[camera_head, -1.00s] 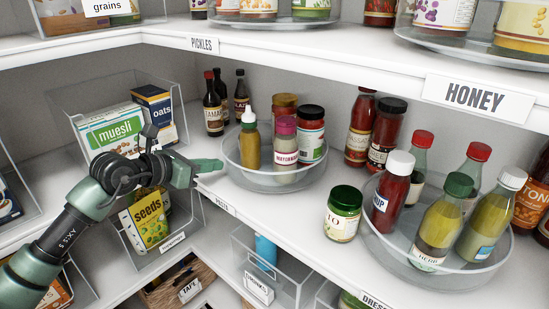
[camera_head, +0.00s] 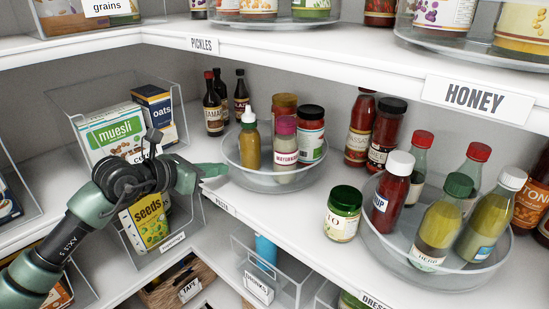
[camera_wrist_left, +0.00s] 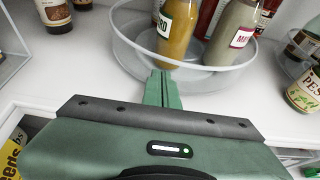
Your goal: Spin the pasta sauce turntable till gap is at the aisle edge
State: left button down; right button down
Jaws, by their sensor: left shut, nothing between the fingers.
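A clear round turntable (camera_head: 275,186) stands on the middle shelf, with a mustard bottle (camera_head: 249,147), a mayonnaise jar (camera_head: 285,152), a red jar (camera_head: 311,140) and an orange-lidded jar (camera_head: 284,104). Bare floor shows towards its front. My left gripper (camera_head: 213,172) is shut and empty at its left front rim. In the left wrist view the closed fingertips (camera_wrist_left: 164,88) are right at the turntable wall (camera_wrist_left: 195,78); I cannot tell whether they touch. A second turntable (camera_head: 440,278) at the right holds several bottles. My right gripper is not in view.
A green-lidded jar (camera_head: 343,213) stands between the turntables near the shelf edge. Dark bottles (camera_head: 213,115) stand behind at the left. Clear bins with muesli (camera_head: 112,135) and seeds (camera_head: 148,222) are near my left arm. An upper shelf (camera_head: 350,48) hangs above.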

aim_at(248, 177)
pick_arm(q)
jog(key=shift+s+d, duration=0.7)
jog(key=shift+d, duration=0.25)
jog(key=shift+s+d, duration=0.4)
jog(key=shift+d, duration=0.1)
jog(key=shift+s+d+r, duration=0.1)
jog(key=shift+s+d, duration=0.2)
jog(key=shift+d, duration=0.1)
jog(key=shift+s+d+r, duration=0.1)
jog(key=shift+s+d, duration=0.55)
jog(key=shift+d, duration=0.35)
